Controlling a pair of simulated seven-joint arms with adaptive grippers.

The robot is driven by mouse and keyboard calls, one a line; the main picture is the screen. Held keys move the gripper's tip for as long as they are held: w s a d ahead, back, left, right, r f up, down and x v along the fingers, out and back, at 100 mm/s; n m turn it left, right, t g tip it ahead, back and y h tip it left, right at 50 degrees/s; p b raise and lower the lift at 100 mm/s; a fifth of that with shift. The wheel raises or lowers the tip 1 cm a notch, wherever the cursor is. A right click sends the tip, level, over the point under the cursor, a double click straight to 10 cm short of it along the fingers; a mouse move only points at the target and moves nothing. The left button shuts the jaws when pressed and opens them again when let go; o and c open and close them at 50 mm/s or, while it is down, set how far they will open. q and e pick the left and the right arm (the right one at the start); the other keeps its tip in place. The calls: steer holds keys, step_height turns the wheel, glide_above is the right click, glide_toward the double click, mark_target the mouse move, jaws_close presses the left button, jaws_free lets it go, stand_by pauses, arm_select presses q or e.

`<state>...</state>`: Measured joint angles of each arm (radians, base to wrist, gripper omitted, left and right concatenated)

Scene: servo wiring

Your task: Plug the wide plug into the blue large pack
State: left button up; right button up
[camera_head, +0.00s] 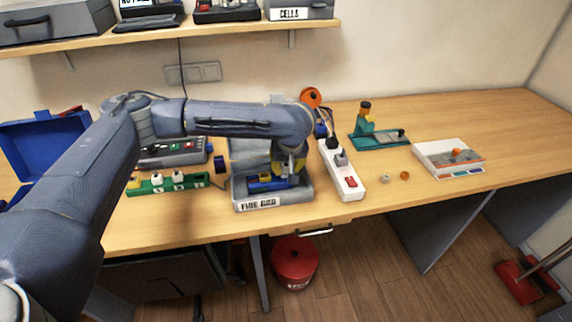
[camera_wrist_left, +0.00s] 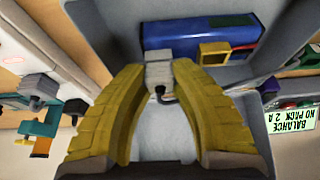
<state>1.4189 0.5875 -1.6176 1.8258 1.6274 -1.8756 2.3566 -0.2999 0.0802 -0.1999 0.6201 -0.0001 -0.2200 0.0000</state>
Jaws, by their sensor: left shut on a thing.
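The blue large pack (camera_head: 268,184) lies in an open grey case labelled FIRE BAG (camera_head: 237,195). In the left wrist view the blue pack (camera_wrist_left: 185,33) has a yellow connector (camera_wrist_left: 214,53) on its near side. My left gripper (camera_head: 289,174) is low over the case, beside the pack. In the left wrist view its yellow fingers (camera_wrist_left: 159,77) are closed on a light grey plug (camera_wrist_left: 159,72) with a dark cable behind it. The plug's front end is close to the pack's side, left of the yellow connector. I cannot tell whether they touch. My right gripper is not in view.
A white power strip (camera_head: 345,176) stands just right of the case. A green strip with plugs (camera_head: 168,184) lies to the left. The desk's far right is clear.

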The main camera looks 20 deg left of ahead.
arm_select(q)
steer(key=shift+f, duration=0.15)
steer(key=o, duration=1)
steer(key=v, duration=1.2)
steer(key=shift+s, duration=0.1)
